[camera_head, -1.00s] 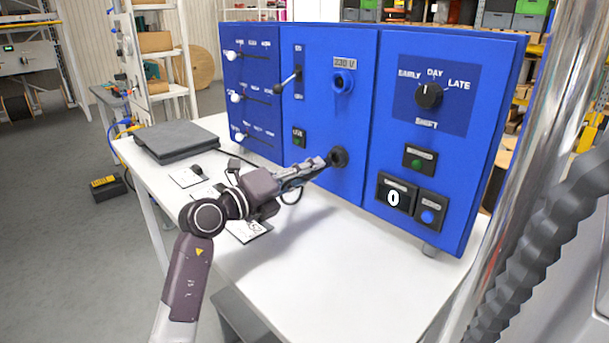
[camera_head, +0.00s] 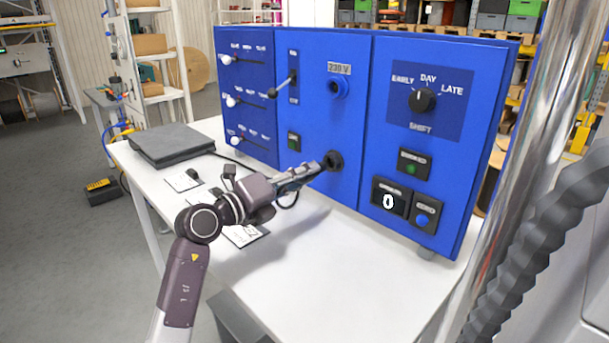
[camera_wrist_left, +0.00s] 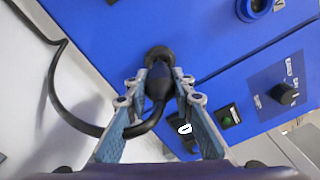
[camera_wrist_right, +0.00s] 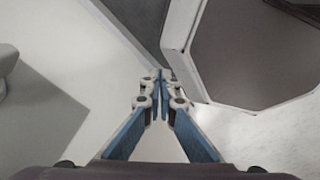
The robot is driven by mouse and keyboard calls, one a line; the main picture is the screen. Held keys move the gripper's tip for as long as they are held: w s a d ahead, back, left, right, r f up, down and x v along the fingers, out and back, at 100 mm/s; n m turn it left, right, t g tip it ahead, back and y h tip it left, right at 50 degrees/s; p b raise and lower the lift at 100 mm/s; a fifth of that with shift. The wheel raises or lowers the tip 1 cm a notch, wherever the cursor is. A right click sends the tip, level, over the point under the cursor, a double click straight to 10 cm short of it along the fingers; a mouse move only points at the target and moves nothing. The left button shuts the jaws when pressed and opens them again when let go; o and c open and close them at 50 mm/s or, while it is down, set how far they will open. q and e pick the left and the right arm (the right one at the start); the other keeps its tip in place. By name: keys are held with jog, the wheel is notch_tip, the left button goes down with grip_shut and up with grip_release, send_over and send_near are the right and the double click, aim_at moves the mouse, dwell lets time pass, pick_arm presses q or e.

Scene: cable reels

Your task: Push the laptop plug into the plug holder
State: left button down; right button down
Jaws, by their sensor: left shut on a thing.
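The plug holder (camera_head: 333,161) is a round black socket on the blue panel's middle section; it also shows in the left wrist view (camera_wrist_left: 158,57). My left gripper (camera_head: 314,168) is shut on the black laptop plug (camera_wrist_left: 159,84), from which a black cable (camera_wrist_left: 80,122) loops to the left. The plug's front is at the holder's mouth and in line with it. I cannot tell how deep it sits. In the head view the fingers mostly hide the plug. My right gripper (camera_wrist_right: 160,74) is shut and empty, seen only in its wrist view.
The blue panel (camera_head: 350,120) with levers, a dial and buttons stands on the white table (camera_head: 320,260). A flat dark grey laptop-like slab (camera_head: 170,143) lies at the table's left. White cards (camera_head: 183,181) with small black items lie beside my left arm. The table front is clear.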

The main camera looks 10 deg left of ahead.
dwell(0.3)
pick_arm(q)
jog(key=shift+r+p, duration=0.1)
jog(key=shift+p, duration=0.75)
dwell(0.4)
jog(key=shift+x, duration=1.3)
jog(key=shift+w+d, duration=0.25)
jog(key=shift+w, duration=0.05)
dwell(0.6)
jog(key=c, duration=1.6)
grip_release()
jog(key=shift+w+d, duration=0.1)
